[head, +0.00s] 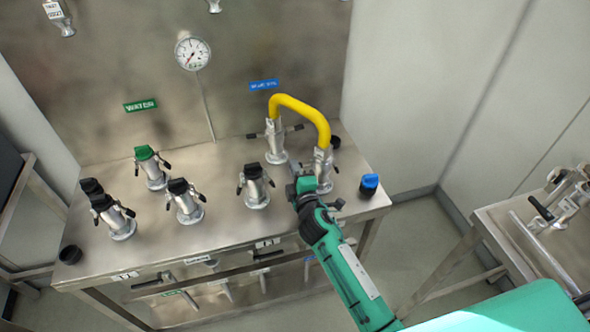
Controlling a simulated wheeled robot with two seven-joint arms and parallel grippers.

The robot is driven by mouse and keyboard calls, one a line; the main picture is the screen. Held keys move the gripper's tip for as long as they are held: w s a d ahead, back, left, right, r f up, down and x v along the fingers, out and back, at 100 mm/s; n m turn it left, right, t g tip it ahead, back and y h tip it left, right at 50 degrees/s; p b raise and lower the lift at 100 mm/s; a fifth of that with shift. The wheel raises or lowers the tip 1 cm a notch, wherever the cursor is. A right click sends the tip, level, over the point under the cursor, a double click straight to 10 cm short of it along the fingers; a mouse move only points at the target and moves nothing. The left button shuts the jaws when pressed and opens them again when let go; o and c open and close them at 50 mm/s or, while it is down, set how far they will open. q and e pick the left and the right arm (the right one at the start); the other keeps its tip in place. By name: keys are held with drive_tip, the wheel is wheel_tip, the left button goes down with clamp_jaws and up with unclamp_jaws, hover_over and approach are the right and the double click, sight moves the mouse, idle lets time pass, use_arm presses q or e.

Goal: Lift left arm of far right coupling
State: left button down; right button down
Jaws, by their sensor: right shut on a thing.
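The far right coupling (324,172) is a silver fitting standing upright on the steel bench, with one end of the yellow hose (314,112) on top of it. Its dark right arm shows at its side. My right gripper (300,186) is at the coupling's left side and is shut on its left arm, which the gripper mostly hides. How far that arm is raised I cannot tell. My green right arm reaches in from the lower right. My left gripper is not in view.
The hose's other end is on a coupling (275,146) behind. Several capped couplings, such as one with a black cap (256,190), stand to the left. A blue cap (369,185) stands to the right on the steel bench (228,222). A gauge (192,53) hangs above.

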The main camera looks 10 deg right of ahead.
drive_tip(key=c, duration=1.8)
unclamp_jaws()
drive_tip(key=shift+s, duration=0.1)
drive_tip(key=shift+s+d+b, duration=0.15)
drive_tip(key=shift+s+b, duration=0.5)
drive_tip(key=shift+s, duration=2.8)
drive_tip(key=shift+s+d+b, duration=0.1)
drive_tip(key=shift+s+b, duration=0.55)
drive_tip(key=shift+s, duration=2.75)
